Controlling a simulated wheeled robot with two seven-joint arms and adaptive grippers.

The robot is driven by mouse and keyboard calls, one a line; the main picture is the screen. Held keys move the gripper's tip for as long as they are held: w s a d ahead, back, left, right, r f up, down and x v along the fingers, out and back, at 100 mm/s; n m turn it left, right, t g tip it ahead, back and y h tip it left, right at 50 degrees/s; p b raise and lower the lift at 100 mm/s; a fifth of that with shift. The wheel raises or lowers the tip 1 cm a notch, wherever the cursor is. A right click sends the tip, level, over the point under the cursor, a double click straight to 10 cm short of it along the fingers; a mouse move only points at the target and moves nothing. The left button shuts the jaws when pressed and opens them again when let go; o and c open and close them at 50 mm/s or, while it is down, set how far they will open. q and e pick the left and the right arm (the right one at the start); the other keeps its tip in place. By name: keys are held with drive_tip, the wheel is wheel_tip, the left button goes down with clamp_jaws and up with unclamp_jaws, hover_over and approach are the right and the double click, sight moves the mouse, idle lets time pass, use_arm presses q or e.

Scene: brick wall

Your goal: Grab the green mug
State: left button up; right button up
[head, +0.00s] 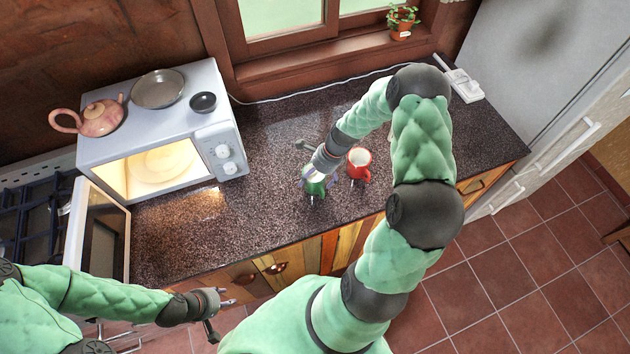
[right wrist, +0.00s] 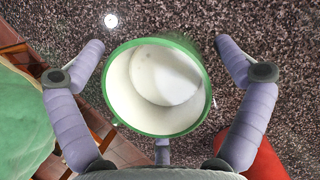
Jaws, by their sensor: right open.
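The green mug (head: 314,186) stands on the dark speckled countertop (head: 270,205), partly hidden by my right gripper (head: 318,176). In the right wrist view the mug (right wrist: 110,88) shows from above, with a green rim and a white, empty inside. The fingers of my right gripper (right wrist: 160,65) are open, one on each side of the mug, with a gap to it on both sides. My left gripper (head: 224,300) is in front of the counter, low and away from the mug; its fingers look apart and hold nothing.
A red mug (head: 359,164) stands close to the right of the green mug; its red side (right wrist: 262,163) shows in the wrist view. A microwave (head: 222,130) with an open door (head: 103,236) stands at the left, carrying a teapot (head: 101,117), a pan and a small bowl.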

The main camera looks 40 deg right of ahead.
drive_tip(key=shift+c, duration=0.3)
drive_tip(key=shift+r, duration=0.1)
drive_tip(key=c, duration=1.3)
drive_tip(key=shift+r, duration=0.2)
drive_tip(key=shift+d+r, duration=0.1)
drive_tip(key=shift+r, duration=1.1)
drive_tip(key=shift+c, duration=0.2)
drive_tip(key=shift+s+r, duration=0.15)
drive_tip(key=shift+r, duration=0.2)
drive_tip(key=s+d+r, duration=0.2)
drive_tip(key=s+r, duration=0.7)
drive_tip(key=s, duration=0.4)
drive_tip(key=shift+s+d+r, duration=0.15)
drive_tip(key=shift+d+r, duration=0.05)
drive_tip(key=shift+d, duration=0.2)
